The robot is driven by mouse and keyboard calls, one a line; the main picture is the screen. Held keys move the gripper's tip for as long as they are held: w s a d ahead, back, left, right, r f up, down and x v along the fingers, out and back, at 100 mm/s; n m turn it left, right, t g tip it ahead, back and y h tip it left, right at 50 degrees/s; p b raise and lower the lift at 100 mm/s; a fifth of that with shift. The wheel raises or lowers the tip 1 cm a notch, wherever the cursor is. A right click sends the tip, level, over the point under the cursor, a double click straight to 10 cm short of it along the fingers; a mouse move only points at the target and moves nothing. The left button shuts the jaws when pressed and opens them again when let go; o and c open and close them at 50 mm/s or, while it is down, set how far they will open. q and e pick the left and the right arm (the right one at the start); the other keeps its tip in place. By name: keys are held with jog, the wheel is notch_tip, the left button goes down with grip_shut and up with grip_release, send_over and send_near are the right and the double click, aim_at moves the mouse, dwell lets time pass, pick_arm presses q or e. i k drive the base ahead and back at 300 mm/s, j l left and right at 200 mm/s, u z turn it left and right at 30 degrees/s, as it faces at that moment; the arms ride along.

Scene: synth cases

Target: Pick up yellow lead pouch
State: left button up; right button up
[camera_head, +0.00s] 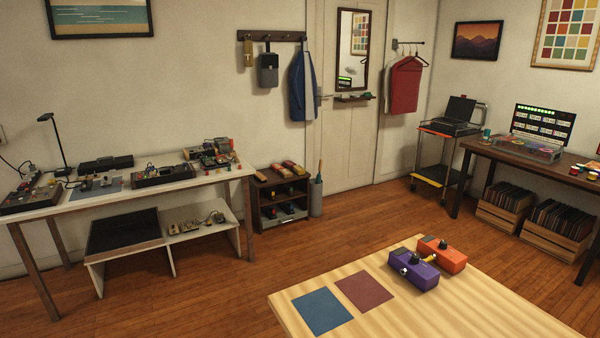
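No thing in view is clearly a yellow lead pouch. A small yellow item (430,258) lies between the purple box (412,270) and the orange box (442,254) on the light wooden table; it is too small to tell what it is. A yellowish flat item (248,48) hangs at the left end of the wall hook rail (272,36), next to a dark grey hanging case (268,69). Neither of my grippers shows in this view.
The wooden table (480,310) in front also bears a blue square (322,310) and a maroon square (364,291). A white workbench (215,178) with devices stands left, a dark desk (480,149) and trolley (462,130) right. The wooden floor (300,245) between is open.

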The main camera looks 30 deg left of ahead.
aim_at(298, 169)
jog(key=u, duration=0.3)
jog(key=i+j+u, duration=0.2)
jog(key=j, duration=0.25)
jog(key=i+j+u, duration=0.25)
jog(key=j, duration=0.2)
jog(key=i+j+u, duration=0.2)
jog(key=j, duration=0.2)
jog(key=i+j+u, duration=0.2)
jog(key=j, duration=0.2)
jog(key=i+j+u, duration=0.45)
jog(key=i, duration=0.3)
jog(key=i+u, duration=0.2)
jog(key=i, duration=0.2)
jog(key=i+l+z, duration=0.1)
jog(key=i+z, duration=0.8)
jog(key=i+j+z, duration=0.2)
jog(key=i+z, duration=0.2)
jog(key=i+l+z, duration=0.2)
jog(key=i+z, duration=0.15)
jog(key=i, duration=0.2)
jog(key=i+l+z, duration=0.1)
jog(key=i+z, duration=0.25)
jog(key=i, duration=0.2)
jog(key=i+j+z, duration=0.1)
jog(key=i+z, duration=0.25)
jog(key=i, duration=0.2)
